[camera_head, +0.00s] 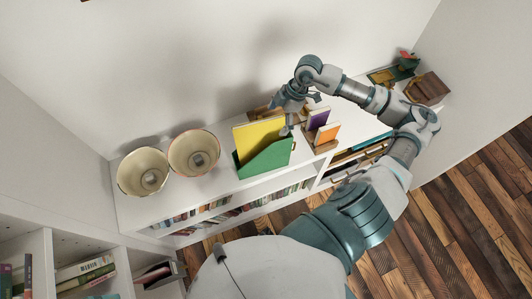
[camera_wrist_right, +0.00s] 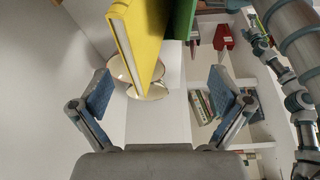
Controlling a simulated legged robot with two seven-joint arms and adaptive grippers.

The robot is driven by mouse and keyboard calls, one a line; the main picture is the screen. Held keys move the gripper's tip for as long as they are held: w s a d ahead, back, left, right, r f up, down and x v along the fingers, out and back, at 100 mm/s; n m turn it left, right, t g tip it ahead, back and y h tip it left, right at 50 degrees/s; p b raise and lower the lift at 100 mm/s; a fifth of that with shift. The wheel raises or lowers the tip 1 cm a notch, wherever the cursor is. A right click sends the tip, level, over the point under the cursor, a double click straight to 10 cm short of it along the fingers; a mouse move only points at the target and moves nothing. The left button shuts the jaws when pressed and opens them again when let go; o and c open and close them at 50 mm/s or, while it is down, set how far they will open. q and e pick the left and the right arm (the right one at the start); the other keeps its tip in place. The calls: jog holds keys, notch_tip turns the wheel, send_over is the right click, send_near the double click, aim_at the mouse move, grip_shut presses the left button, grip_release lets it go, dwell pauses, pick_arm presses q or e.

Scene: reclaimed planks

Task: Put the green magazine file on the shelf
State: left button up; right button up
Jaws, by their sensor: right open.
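The green magazine file (camera_head: 265,160) stands on the white top of the low bookcase, with a yellow book (camera_head: 258,136) upright in it. My right gripper (camera_head: 287,122) is just behind and to the right of the file, seen small and partly unclear in the head view. In the right wrist view my right gripper (camera_wrist_right: 158,72) is open, its two blue-padded fingers wide apart. The yellow book (camera_wrist_right: 140,35) and the green file (camera_wrist_right: 183,18) show ahead between the fingers, not gripped. The low bookcase's shelf (camera_head: 235,199) holds a row of books below the file. My left gripper is not in view.
Two cream bowls (camera_head: 143,173) stand left of the file. A wooden holder with purple and orange books (camera_head: 327,133) stands close to its right. A brown box (camera_head: 428,88) is at the far right end. Another white bookcase (camera_head: 60,246) stands at the lower left.

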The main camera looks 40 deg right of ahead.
aim_at(266, 138)
jog(key=x, duration=0.9)
jog(key=shift+w+f+p, duration=0.15)
jog(key=shift+f+p, duration=0.1)
jog(key=shift+p, duration=0.05)
jog(key=shift+a+f, duration=0.1)
jog(key=shift+f, duration=0.2)
jog(key=shift+a+f, duration=0.1)
jog(key=shift+f, duration=0.05)
jog(key=shift+s+f, duration=0.1)
jog(key=shift+s, duration=0.15)
jog(key=c, duration=1.6)
